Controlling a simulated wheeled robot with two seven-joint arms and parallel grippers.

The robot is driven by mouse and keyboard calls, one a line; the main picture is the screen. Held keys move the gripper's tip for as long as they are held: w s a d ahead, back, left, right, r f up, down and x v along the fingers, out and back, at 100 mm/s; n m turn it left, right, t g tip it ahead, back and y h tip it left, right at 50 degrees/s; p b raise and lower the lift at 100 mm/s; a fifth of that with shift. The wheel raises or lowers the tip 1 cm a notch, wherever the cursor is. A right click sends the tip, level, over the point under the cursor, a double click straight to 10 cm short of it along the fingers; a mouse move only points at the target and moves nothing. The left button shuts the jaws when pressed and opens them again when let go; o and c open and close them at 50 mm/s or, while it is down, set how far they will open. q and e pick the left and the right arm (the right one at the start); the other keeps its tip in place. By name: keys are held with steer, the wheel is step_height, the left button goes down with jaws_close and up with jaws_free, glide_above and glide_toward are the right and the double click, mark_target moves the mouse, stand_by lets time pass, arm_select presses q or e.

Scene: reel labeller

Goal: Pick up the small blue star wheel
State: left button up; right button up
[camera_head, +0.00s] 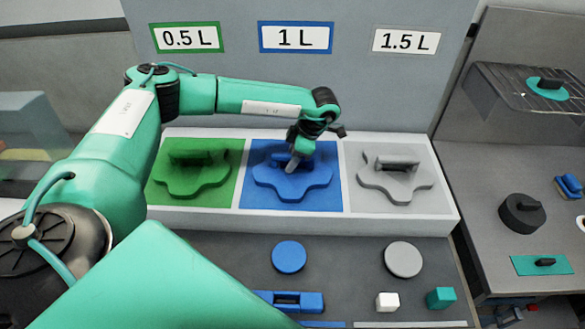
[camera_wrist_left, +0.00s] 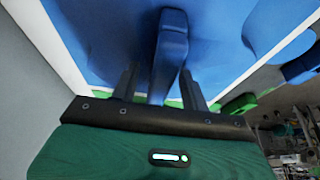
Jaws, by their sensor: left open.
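The blue star wheel (camera_head: 315,181) lies in the blue middle compartment of the white tray (camera_head: 300,224), under the 1 L sign. It has rounded lobes and a raised blue grip bar. My left gripper (camera_head: 293,163) points down over the wheel's middle, and its wrist hides part of the bar. In the left wrist view the open left gripper (camera_wrist_left: 160,86) has one dark finger on each side of the blue bar (camera_wrist_left: 171,48). I cannot tell whether the fingers touch it. My right gripper is not in view.
A green star wheel (camera_head: 190,180) lies left and a grey one (camera_head: 397,184) right in the same tray. In front are a blue disc (camera_head: 289,257), a grey disc (camera_head: 403,259) and small cubes. A wire rack (camera_head: 520,92) stands at the right. The signed back panel rises close behind the tray.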

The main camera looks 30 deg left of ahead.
arm_select(q)
steer(key=shift+f, duration=0.15)
jaws_close()
stand_by(0.5)
